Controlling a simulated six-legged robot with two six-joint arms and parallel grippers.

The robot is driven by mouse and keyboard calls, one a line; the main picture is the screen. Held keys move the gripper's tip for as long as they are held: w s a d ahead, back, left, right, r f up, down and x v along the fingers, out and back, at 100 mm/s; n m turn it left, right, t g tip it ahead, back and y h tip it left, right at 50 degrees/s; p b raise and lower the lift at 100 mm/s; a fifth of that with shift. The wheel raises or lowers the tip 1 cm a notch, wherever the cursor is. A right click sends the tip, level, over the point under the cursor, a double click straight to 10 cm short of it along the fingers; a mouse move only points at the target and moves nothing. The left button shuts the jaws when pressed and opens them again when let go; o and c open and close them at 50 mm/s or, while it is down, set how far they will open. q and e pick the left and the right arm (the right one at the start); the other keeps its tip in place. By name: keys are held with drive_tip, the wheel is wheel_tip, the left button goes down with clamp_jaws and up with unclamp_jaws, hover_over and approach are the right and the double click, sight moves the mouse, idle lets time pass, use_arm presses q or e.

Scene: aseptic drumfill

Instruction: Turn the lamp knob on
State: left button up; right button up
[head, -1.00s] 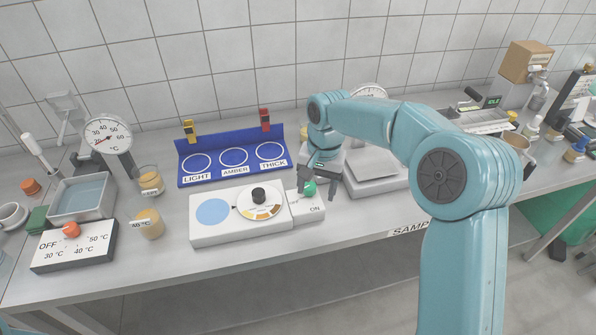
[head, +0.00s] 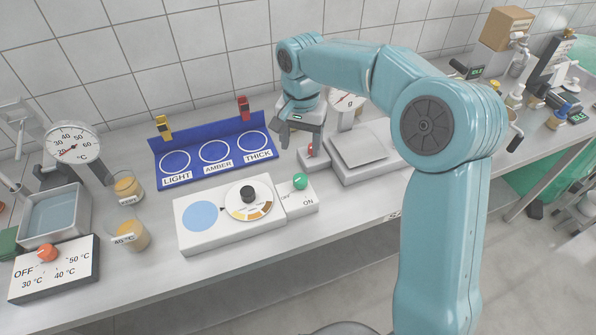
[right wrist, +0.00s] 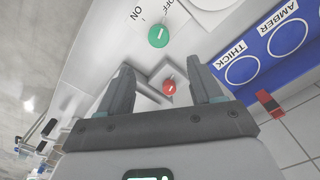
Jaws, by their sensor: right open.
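A green knob (head: 300,181) with a white mark sits on a small white block with OFF and ON labels, at the right end of a white box (head: 200,240) with a dial. The green knob also shows in the right wrist view (right wrist: 158,36), beyond the fingertips. My right gripper (head: 302,140) is open and empty, behind the green knob and apart from it. A red knob (right wrist: 169,88) on a small grey block shows between its fingers in the right wrist view; contact cannot be told. My left gripper is not in view.
A blue rack (head: 215,155) marked LIGHT, AMBER and THICK stands behind the white box. A scale (head: 358,150) is right of the red knob. A box with an orange knob (head: 47,253) and amber jars (head: 130,236) are at the left.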

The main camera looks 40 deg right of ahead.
sight(301, 177)
wheel_tip(301, 177, down, 10)
drive_tip(key=shift+s+f+p, duration=0.1)
drive_tip(key=shift+f+p, duration=0.05)
drive_tip(key=shift+p, duration=0.25)
drive_tip(key=shift+s+a+f, duration=0.1)
drive_tip(key=shift+f, duration=0.25)
drive_tip(key=shift+c, duration=0.3)
drive_tip(key=c, duration=1)
